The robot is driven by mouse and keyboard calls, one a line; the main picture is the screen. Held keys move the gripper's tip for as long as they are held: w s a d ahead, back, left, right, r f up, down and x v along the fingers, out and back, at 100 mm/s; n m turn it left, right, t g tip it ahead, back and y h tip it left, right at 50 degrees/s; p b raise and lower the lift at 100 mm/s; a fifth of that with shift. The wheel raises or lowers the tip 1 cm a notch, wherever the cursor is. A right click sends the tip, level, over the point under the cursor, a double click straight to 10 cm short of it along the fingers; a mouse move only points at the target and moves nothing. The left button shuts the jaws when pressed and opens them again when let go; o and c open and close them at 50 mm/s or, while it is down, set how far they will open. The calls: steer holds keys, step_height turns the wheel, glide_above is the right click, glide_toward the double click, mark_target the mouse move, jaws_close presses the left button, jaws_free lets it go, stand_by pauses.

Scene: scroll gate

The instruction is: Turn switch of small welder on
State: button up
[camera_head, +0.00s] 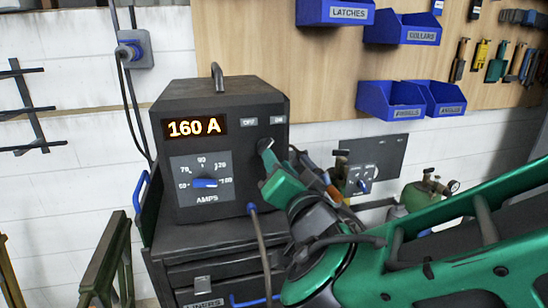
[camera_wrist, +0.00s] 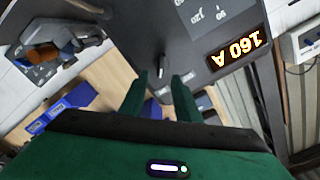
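The black welder (camera_head: 224,110) stands on a dark cart, its orange display (camera_head: 194,127) lit and reading 160 A. OFF and ON labels sit at its upper right. In the wrist view, the welder's front (camera_wrist: 215,20) appears upside down, with its display (camera_wrist: 236,45) at right. A dark switch lever (camera_wrist: 160,66) lies just beyond and between my fingertips. My gripper (camera_wrist: 163,78) is open, its two green fingers apart; contact with the lever cannot be told. In the head view my gripper (camera_head: 266,155) is at the welder's right front, largely hiding the switch.
An amps dial (camera_head: 205,183) sits lower left on the welder's front. A cable (camera_head: 262,235) hangs below it. Blue bins (camera_head: 390,100) and tools are on the wall. A dark panel (camera_head: 372,165) and green cylinder (camera_head: 420,195) stand behind my arm.

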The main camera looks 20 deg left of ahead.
steer(key=shift+v, duration=1.45)
